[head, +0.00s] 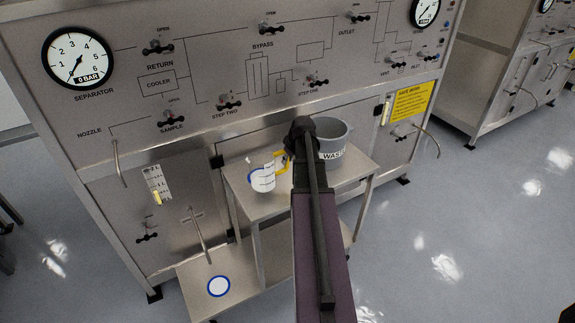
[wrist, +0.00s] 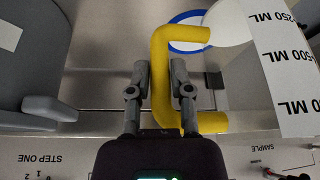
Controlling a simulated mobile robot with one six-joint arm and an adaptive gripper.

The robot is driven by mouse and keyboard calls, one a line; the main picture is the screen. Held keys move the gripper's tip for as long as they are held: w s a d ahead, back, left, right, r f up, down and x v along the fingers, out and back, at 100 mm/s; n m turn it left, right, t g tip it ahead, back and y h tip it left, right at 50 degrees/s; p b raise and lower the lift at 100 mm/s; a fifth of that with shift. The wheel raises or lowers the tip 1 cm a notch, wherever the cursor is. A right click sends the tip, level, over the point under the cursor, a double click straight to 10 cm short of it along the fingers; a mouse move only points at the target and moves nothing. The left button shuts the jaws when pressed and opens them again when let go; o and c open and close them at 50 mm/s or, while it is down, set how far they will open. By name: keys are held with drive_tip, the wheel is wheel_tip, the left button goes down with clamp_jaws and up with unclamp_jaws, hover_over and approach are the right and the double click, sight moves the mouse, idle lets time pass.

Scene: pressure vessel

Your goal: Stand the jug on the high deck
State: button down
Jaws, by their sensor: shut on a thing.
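The jug (head: 263,179) is white with dark scale marks and a yellow handle (head: 282,161). It looks upright over the high deck (head: 262,206), the upper top of a small steel stand. A blue-ringed white spot (head: 251,177) on that deck shows partly behind the jug. I cannot tell whether the jug's base touches the deck. In the wrist view, my gripper's two fingers (wrist: 160,88) are shut on the yellow handle (wrist: 161,75), with the jug body (wrist: 283,60) to the right and the ring (wrist: 183,38) partly hidden. In the head view, my arm hides the fingertips.
A grey waste bucket (head: 333,150) stands on the same deck, right of the jug; it also shows in the wrist view (wrist: 30,55). The low deck (head: 250,265) has another blue-ringed spot (head: 219,286), empty. The valve panel (head: 200,65) rises close behind.

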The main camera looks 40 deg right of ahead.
sight(287, 165)
drive_tip(key=shift+w+d, duration=0.35)
drive_tip(key=shift+w, duration=0.15)
drive_tip(key=shift+f+b, duration=1.8)
drive_tip(key=shift+b, duration=0.05)
drive_tip(key=shift+f, duration=0.15)
drive_tip(key=c, duration=0.5)
unclamp_jaws()
drive_tip(key=shift+c, duration=0.2)
